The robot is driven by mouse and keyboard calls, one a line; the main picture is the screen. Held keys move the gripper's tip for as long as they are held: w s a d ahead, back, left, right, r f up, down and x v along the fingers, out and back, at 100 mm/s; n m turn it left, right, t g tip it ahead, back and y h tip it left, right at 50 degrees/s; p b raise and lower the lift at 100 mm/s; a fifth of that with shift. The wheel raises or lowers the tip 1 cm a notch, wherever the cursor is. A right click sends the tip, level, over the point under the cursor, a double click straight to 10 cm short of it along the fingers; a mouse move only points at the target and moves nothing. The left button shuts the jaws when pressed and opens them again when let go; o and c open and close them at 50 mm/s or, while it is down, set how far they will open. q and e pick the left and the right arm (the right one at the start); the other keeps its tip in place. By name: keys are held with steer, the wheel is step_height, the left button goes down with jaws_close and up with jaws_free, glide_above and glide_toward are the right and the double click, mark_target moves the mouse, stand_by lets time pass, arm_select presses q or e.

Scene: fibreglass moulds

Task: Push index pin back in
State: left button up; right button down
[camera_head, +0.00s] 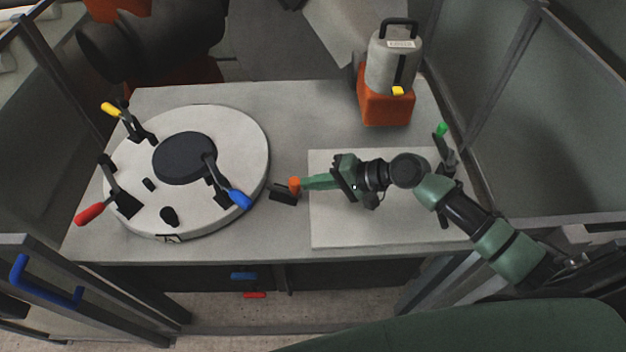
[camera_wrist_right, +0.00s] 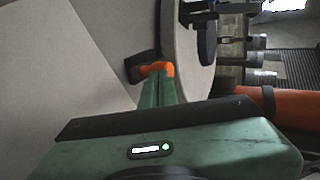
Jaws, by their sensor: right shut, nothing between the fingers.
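The index pin (camera_head: 294,184) has an orange knob and stands in a small black block (camera_head: 283,196) at the right edge of the round white turntable (camera_head: 240,135). My right gripper (camera_head: 304,184) is shut and empty, its fingertips at the orange knob. In the right wrist view the shut green fingers (camera_wrist_right: 158,92) reach up to the orange knob (camera_wrist_right: 157,69), which partly shows beyond the tips. I cannot tell whether they touch. The pin's shaft is hidden. My left gripper is not in view.
On the turntable are a dark disc (camera_head: 185,157) and toggle clamps with red (camera_head: 89,214), yellow (camera_head: 110,109) and blue (camera_head: 239,199) handles. A grey-and-orange machine (camera_head: 389,80) stands at the back right. A green-handled clamp (camera_head: 441,129) is at the right. The pale board (camera_head: 340,232) is mostly clear.

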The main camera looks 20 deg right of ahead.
mark_target(295, 188)
steer(key=shift+w+a+r+p, duration=0.1)
steer(key=shift+w+a+p, duration=0.1)
steer(key=shift+w+a, duration=0.25)
steer(key=shift+w+a+r+p, duration=0.1)
steer(key=shift+w+a+p, duration=0.15)
steer(key=shift+a, duration=0.3)
steer(key=shift+w+a+f, duration=0.15)
steer(key=shift+a, duration=0.05)
